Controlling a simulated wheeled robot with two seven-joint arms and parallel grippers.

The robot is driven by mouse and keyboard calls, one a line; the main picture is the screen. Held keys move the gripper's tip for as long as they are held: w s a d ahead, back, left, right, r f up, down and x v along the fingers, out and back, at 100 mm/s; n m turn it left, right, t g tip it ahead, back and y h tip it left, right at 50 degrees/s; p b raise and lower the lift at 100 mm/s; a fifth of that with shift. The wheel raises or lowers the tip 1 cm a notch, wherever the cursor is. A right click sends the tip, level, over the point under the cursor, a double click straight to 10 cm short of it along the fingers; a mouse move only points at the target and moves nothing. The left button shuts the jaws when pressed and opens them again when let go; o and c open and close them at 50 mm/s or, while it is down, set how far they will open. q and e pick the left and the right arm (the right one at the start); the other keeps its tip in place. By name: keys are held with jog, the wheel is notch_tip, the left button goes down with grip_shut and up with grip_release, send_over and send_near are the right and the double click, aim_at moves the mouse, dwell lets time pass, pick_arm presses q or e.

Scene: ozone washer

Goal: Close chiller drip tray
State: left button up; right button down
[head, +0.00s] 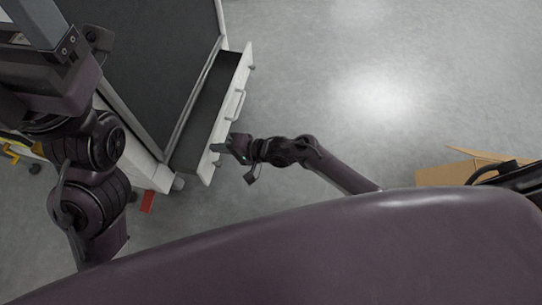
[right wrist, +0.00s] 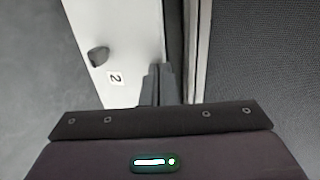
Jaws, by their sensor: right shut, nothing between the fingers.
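The drip tray (head: 229,112) is a long white-fronted drawer with a dark inside and a bar handle. It stands pulled out from the right side of the white chiller with a dark top (head: 145,60). My right gripper (head: 217,148) is shut and empty at the tray front's near end; contact is unclear. In the right wrist view, its closed fingers (right wrist: 158,86) are over the white tray front (right wrist: 125,40), beside the dark gap. A dark knob or handle end and a label "2" show there. My left arm is at the left; its gripper's jaws cannot be made out.
An open cardboard box (head: 447,174) lies at the right on the grey floor. A red piece (head: 148,201) is by the chiller's near corner, and a yellow item (head: 15,150) is at the far left. The floor right of the tray is clear.

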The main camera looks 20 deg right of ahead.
jog(key=w+a+b, duration=0.1)
jog(key=w+a, duration=0.2)
jog(key=a, duration=0.2)
dwell(0.5)
